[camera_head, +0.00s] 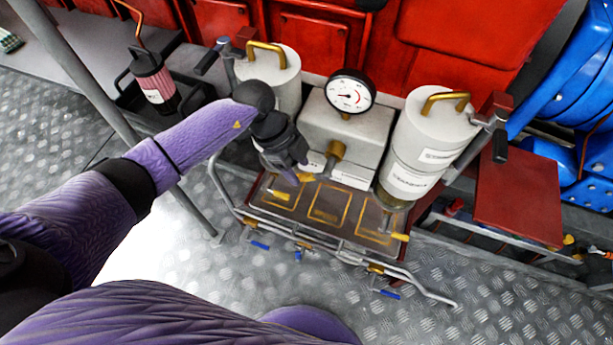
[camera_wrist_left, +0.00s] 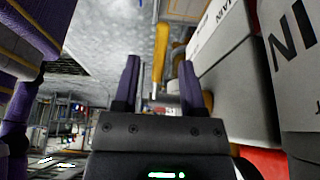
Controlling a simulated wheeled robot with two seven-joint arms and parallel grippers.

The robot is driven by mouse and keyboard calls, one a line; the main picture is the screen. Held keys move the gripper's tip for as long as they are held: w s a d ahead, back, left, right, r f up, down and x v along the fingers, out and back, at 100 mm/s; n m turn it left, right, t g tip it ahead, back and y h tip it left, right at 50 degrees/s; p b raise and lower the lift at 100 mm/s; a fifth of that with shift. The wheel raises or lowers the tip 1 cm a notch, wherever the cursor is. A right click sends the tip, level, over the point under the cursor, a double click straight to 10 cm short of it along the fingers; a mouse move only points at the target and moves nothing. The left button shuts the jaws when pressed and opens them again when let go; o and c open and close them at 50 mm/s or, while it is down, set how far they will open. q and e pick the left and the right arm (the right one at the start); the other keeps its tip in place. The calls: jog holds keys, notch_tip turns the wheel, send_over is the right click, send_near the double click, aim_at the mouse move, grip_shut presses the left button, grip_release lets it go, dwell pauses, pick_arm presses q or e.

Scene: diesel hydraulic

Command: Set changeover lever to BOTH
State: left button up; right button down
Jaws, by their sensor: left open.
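The changeover lever (camera_head: 336,152) appears as a brass fitting on the front of the grey box, between two white labels. My left gripper (camera_head: 299,170) is open, just left of this lever and in front of the left canister. A small yellow handle (camera_head: 305,177) shows right at its fingertips. In the left wrist view, a yellow bar (camera_wrist_left: 159,58) lies in line with the gap between the open fingers (camera_wrist_left: 158,85); I cannot tell which handle it is, or whether it touches them. My right gripper is out of view.
A pressure gauge (camera_head: 350,93) stands above the grey box (camera_head: 360,138). White canisters with brass handles stand at left (camera_head: 283,82) and right (camera_head: 425,135). A tray (camera_head: 333,207) with yellow markings and pipework lies below. Patterned metal floor (camera_head: 540,305) is open in front.

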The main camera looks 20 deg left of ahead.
aim_at(302, 174)
pick_arm(q)
jog(key=b+x, duration=0.1)
jog(key=x, duration=0.2)
jog(key=shift+f, duration=0.1)
jog(key=shift+d, duration=0.1)
grip_shut()
dwell(1.2)
